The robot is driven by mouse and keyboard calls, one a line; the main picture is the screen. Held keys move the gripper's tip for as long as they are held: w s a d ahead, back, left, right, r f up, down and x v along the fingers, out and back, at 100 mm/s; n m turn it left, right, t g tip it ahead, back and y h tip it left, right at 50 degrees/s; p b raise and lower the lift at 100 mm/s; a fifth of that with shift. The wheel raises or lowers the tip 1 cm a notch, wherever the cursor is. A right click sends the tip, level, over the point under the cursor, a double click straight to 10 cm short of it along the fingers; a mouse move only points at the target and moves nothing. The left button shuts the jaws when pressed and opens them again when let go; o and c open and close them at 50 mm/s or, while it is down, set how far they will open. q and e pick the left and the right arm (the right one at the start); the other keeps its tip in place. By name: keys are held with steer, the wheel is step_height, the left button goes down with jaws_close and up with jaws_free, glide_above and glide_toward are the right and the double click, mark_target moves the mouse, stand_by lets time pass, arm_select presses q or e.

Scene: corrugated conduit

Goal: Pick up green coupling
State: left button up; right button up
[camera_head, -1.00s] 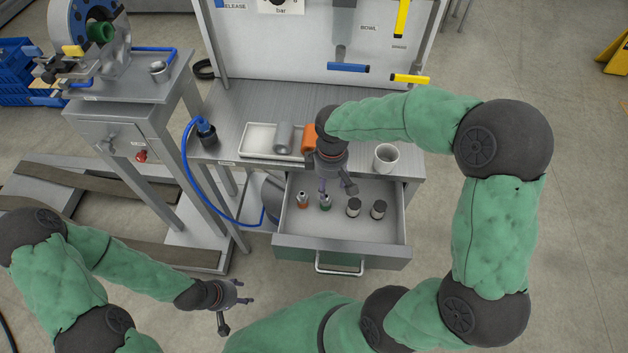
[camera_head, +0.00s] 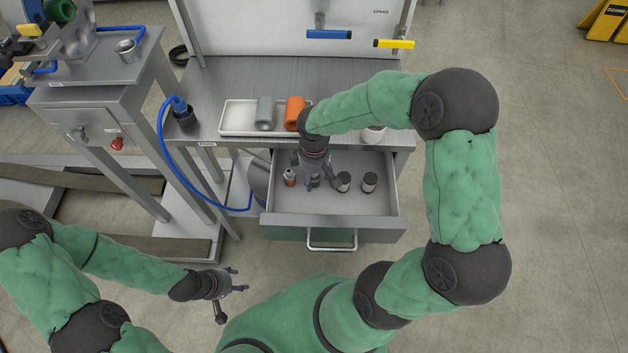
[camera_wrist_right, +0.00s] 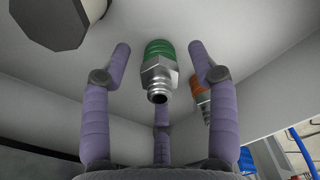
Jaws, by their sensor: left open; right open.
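The green coupling (camera_wrist_right: 159,66) has a green band and a silver hex and threaded end. In the right wrist view it sits between the spread fingers of my right gripper (camera_wrist_right: 160,75), with no finger visibly touching it. In the head view the green coupling (camera_head: 314,182) stands in the open drawer (camera_head: 335,208), partly hidden by my right gripper (camera_head: 320,183), which is open over it. My left gripper (camera_head: 232,290) is open and empty, left of the drawer and in front of the bench.
An orange-banded coupling (camera_head: 290,178) stands close on the left in the drawer. Two dark-capped pieces (camera_head: 343,182) (camera_head: 369,183) stand to the right.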

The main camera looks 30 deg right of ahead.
steer(key=shift+f, duration=0.35)
jaws_close()
steer(key=shift+r, duration=0.1)
